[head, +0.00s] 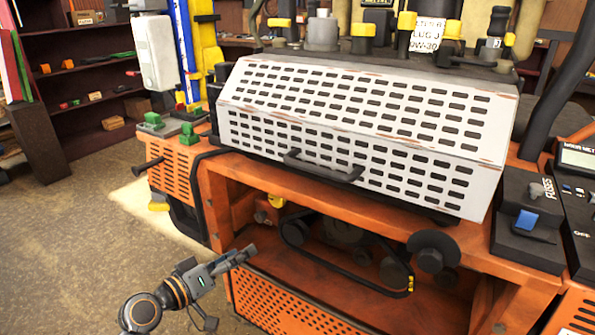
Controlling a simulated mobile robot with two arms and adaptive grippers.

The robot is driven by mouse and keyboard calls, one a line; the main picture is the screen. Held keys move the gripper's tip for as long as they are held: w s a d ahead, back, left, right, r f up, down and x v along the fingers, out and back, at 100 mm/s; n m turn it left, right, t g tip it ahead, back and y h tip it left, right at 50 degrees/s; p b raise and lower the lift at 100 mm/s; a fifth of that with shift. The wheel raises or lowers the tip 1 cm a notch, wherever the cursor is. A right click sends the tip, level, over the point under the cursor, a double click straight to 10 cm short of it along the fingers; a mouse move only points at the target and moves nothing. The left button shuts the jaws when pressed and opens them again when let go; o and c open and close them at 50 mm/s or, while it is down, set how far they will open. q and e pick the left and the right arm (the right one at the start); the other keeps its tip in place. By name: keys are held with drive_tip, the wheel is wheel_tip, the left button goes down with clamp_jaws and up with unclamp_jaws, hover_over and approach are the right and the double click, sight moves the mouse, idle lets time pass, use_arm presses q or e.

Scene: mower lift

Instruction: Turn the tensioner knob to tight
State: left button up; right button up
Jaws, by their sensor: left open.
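A round black knob-like disc (433,246) sits at the right of the open front bay of the orange mower; I cannot tell for certain that it is the tensioner knob, and no tight mark is readable. A black belt (340,281) runs around pulleys to its left inside the bay. My left gripper (232,287) is open and empty at the lower left, in front of the bay's left side. It is apart from the disc, well to its left. My right gripper is not in view.
A perforated white cover (350,135) with a black handle (323,166) overhangs the bay. An orange perforated panel (285,305) stands along its lower front. A fuse box (527,215) is at right. The floor at left is clear.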

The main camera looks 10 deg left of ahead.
use_arm(q)
drive_tip(key=n+t+p, duration=0.1)
approach(275, 201)
drive_tip(key=p+x, duration=0.2)
drive_tip(key=x, duration=0.9)
drive_tip(key=shift+p, duration=0.4)
drive_tip(key=shift+a, duration=0.1)
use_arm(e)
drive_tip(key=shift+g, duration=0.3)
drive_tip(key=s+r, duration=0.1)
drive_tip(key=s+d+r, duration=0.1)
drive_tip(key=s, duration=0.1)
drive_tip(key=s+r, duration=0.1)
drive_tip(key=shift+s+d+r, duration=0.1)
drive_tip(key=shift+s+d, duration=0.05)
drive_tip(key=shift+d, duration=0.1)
use_arm(q)
drive_tip(key=shift+s, duration=0.1)
clamp_jaws()
